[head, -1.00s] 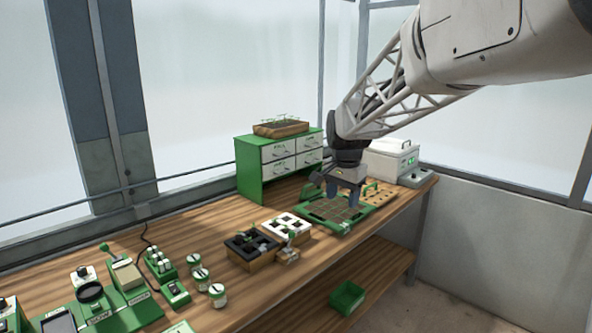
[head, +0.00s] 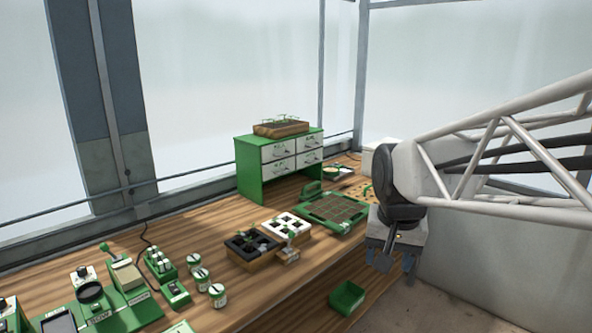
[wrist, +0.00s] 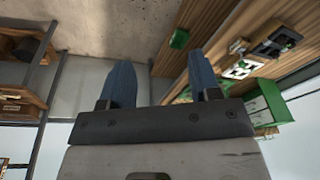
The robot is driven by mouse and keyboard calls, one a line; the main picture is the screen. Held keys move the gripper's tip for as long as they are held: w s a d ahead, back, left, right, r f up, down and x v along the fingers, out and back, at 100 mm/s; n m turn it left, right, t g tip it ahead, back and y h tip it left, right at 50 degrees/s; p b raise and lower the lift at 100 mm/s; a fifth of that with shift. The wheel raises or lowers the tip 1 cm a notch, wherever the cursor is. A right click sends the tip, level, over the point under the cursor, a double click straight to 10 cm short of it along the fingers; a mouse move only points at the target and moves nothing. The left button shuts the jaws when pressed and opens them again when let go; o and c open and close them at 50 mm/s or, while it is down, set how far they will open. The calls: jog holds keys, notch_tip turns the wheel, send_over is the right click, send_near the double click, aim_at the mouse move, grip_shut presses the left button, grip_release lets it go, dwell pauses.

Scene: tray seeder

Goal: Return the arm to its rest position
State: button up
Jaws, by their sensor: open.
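My gripper (head: 393,262) hangs at the right of the head view, in front of the bench's front edge and clear of it. In the wrist view its two blue fingers (wrist: 158,85) stand apart with nothing between them. The green-framed seed tray (head: 335,212), with a grid of brown cells, lies on the bench to the left of my gripper. The gripper touches nothing that I can see. My arm hides part of the white box (head: 377,158) at the bench's far end.
A green drawer cabinet (head: 250,178) with a seedling box (head: 281,128) on top stands at the back. Black and white pot trays (head: 287,226), small jars and green devices stand along the wooden bench. A green bin (head: 347,298) is on the lower shelf. Open floor lies at the right.

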jog(key=s+f+n, duration=0.1)
jog(key=s+f, duration=0.2)
jog(key=s, duration=0.4)
jog(key=s+d+f+n, duration=0.1)
jog(key=s+f+n, duration=0.1)
jog(key=s, duration=0.6)
jog(key=shift+d+f+t, duration=0.3)
jog(key=shift+f, duration=0.15)
